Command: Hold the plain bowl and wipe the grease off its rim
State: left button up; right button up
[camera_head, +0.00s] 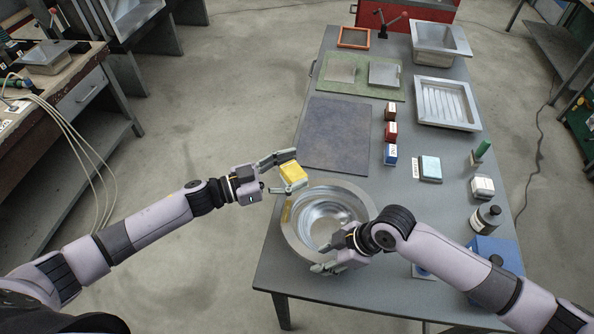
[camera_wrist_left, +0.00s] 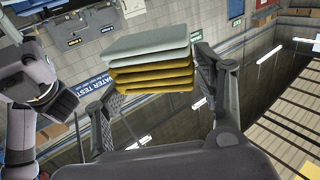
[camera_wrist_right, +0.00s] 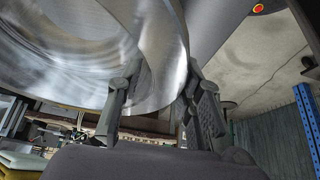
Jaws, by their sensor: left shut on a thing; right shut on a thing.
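The plain bowl (camera_head: 290,238) is a wide steel bowl at the near left part of the table. A yellowish smear (camera_head: 287,211) shows on the left of its rim. My right gripper (camera_head: 328,262) is shut on the bowl's near rim; the right wrist view shows the fingers (camera_wrist_right: 155,100) on either side of the bowl wall (camera_wrist_right: 165,50).
A dark blue mat (camera_head: 337,135) lies empty beyond the bowl. A blue box (camera_head: 497,250) stands near my right arm.

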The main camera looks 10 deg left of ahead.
pick_arm(q)
jog(key=shift+s+a+r+n+t+y, duration=0.1)
jog(key=shift+a+r+n+t+y, duration=0.05)
jog(key=shift+a+n+t+y, duration=0.35)
pick_arm(e)
jog(key=shift+s, duration=0.1)
pick_arm(q)
jog(key=shift+f, duration=3.35)
pick_arm(e)
jog(key=shift+f, duration=0.1)
pick_arm(q)
jog(key=shift+s+f, duration=0.4)
jog(key=shift+f, duration=0.4)
jog(key=shift+c, duration=0.6)
jog(key=shift+s, duration=3.05)
jog(key=shift+w, duration=3.5)
jog(key=shift+r, duration=4.15)
